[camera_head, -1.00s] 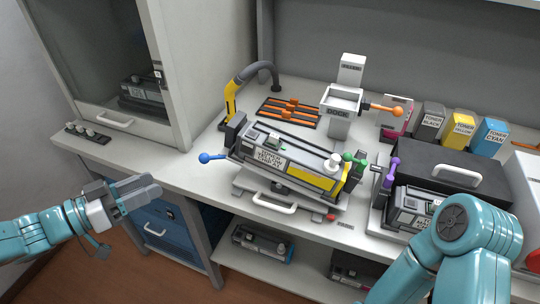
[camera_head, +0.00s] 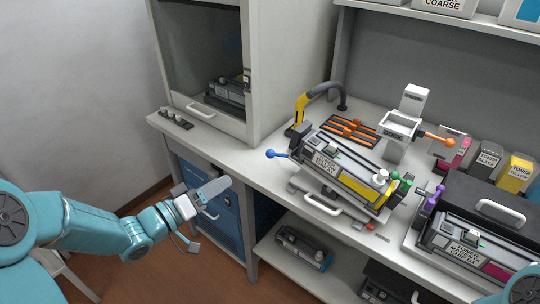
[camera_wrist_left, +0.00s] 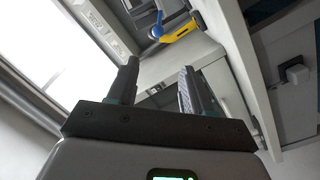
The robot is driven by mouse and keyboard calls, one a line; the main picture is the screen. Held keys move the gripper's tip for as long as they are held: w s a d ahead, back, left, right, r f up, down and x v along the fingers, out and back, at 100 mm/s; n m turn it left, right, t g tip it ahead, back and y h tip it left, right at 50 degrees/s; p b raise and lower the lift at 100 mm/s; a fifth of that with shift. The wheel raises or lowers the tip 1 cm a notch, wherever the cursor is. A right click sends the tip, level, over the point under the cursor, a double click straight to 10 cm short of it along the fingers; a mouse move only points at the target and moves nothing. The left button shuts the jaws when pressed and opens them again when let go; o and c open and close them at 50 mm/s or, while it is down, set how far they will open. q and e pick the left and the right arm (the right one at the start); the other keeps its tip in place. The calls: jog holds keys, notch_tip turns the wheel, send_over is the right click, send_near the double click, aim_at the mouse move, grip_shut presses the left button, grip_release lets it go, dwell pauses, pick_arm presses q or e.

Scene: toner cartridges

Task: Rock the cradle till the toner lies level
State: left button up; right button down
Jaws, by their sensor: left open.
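The cradle (camera_head: 325,198) sits on the bench with a yellow-labelled toner cartridge (camera_head: 350,172) lying in it, tilted down to the right in the head view. A lever with a blue ball knob (camera_head: 270,154) sticks out at its left end. The blue knob also shows at the top of the left wrist view (camera_wrist_left: 156,31). My left gripper (camera_head: 212,190) is open and empty, in front of the bench, left of and apart from the blue knob. Its two fingers (camera_wrist_left: 157,82) stand apart in the left wrist view. My right gripper is out of view.
A glass-fronted cabinet (camera_head: 238,122) stands at the back left. A dock (camera_head: 398,130) with an orange-knobbed lever is behind the cradle. A second cartridge (camera_head: 465,248) sits at right by a dark case (camera_head: 480,195). A lower shelf (camera_head: 270,248) holds more cartridges.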

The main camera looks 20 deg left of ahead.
aim_at(270, 152)
pick_arm(q)
jog(key=p+x, duration=0.2)
jog(key=x, duration=1.5)
jog(key=shift+d+r, duration=0.15)
jog(key=shift+d, duration=0.1)
